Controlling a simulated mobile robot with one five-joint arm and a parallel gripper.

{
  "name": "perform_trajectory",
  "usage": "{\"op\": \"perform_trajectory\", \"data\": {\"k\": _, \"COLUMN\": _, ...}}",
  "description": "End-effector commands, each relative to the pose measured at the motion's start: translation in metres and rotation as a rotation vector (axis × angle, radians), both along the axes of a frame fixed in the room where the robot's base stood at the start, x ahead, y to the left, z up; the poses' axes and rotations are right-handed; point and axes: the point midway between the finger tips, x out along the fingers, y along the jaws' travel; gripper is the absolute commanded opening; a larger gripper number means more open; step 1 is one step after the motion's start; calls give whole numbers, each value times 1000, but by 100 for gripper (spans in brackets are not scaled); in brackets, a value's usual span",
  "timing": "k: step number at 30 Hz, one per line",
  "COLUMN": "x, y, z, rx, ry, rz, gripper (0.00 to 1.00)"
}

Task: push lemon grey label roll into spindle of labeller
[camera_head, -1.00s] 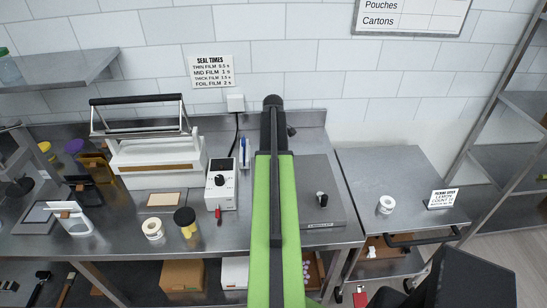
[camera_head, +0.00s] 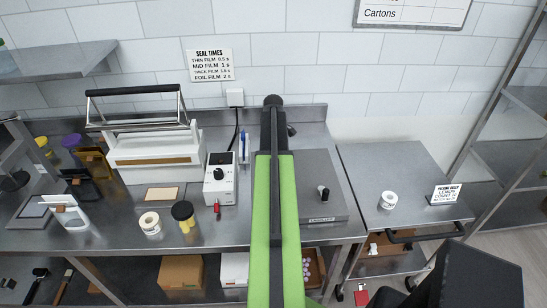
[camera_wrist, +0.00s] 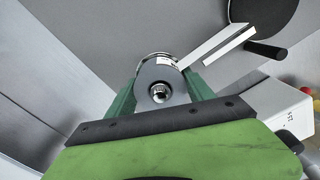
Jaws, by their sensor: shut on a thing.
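My gripper (camera_wrist: 160,84) shows in the wrist view with its green fingers closed on both sides of a grey, round-ended roll (camera_wrist: 158,72). The roll has a pale layered far edge and a round metallic piece at its middle. Its label cannot be read. In the head view my green arm hides the gripper and the roll. The labeller (camera_head: 312,172) is a grey flat-topped unit just right of my arm, with its name on the front edge. A short black-and-white post (camera_head: 323,193) stands on it; I cannot tell if this is the spindle.
A white roll (camera_head: 388,200) and an order sign (camera_head: 445,194) are on the right side table (camera_head: 400,165). Left of my arm are a dial box (camera_head: 220,180), a sealer (camera_head: 150,150), a pale roll (camera_head: 150,223) and a black-topped jar (camera_head: 183,212). Shelving stands far right.

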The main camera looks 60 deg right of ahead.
Motion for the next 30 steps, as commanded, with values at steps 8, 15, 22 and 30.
{"op": "perform_trajectory", "data": {"k": 8, "x": 0, "y": 0, "z": 1, "rx": 0, "ry": 0, "rz": 0, "gripper": 75}}
{"op": "perform_trajectory", "data": {"k": 15, "x": 0, "y": 0, "z": 1, "rx": 0, "ry": 0, "rz": 0, "gripper": 86}}
{"op": "perform_trajectory", "data": {"k": 22, "x": 0, "y": 0, "z": 5, "rx": 0, "ry": 0, "rz": 0, "gripper": 86}}
{"op": "perform_trajectory", "data": {"k": 30, "x": 0, "y": 0, "z": 46, "rx": 0, "ry": 0, "rz": 0, "gripper": 86}}
